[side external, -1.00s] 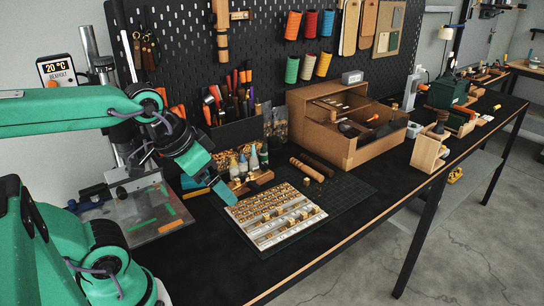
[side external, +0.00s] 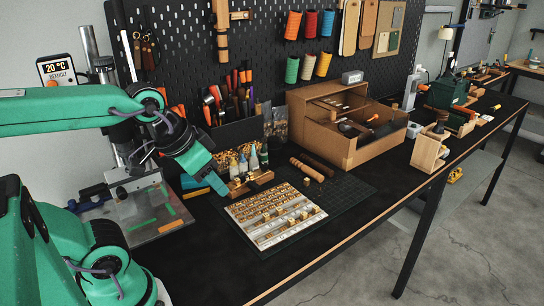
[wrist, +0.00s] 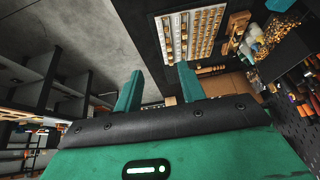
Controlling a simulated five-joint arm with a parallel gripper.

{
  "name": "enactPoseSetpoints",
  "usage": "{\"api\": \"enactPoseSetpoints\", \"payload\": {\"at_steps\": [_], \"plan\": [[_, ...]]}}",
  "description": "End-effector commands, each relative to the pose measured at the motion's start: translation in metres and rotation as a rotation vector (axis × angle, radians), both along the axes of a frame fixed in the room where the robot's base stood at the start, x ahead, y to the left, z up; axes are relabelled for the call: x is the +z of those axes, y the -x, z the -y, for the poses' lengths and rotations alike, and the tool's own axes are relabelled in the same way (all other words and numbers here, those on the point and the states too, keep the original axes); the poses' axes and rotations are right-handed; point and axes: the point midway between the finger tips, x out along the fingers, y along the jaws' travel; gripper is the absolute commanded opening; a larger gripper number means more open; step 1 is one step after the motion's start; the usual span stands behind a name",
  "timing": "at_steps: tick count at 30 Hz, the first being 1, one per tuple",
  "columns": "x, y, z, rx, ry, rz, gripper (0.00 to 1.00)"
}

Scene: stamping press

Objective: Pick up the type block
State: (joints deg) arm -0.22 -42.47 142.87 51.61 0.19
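A pale type tray (side external: 262,242) with several small brass type blocks in rows lies on the dark mat. A few blocks, such as one type block (side external: 291,221), stand taller near its front side. I cannot tell which block the task means. My gripper (side external: 222,190) hangs tilted at the tray's left back corner, just above or beside it. The tray also shows at the top of the wrist view (wrist: 222,12), beyond the fingertips. My gripper's two green fingers (wrist: 160,68) are apart there, with nothing seen between them.
A wooden rack with small bottles (side external: 250,183) stands close behind my gripper. A brown box (side external: 345,150) stands farther back. The black bench top right of the mat (side external: 375,178) is clear.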

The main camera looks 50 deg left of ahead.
Motion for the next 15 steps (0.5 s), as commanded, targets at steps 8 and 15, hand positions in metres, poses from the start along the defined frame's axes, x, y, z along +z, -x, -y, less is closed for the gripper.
{"api": "enactPoseSetpoints", "payload": {"at_steps": [8,15], "plan": [[0.006,-0.022,-0.012,0.014,-0.016,-0.045,0.40],[0.008,-0.058,-0.035,0.031,-0.034,-0.117,0.40]]}}
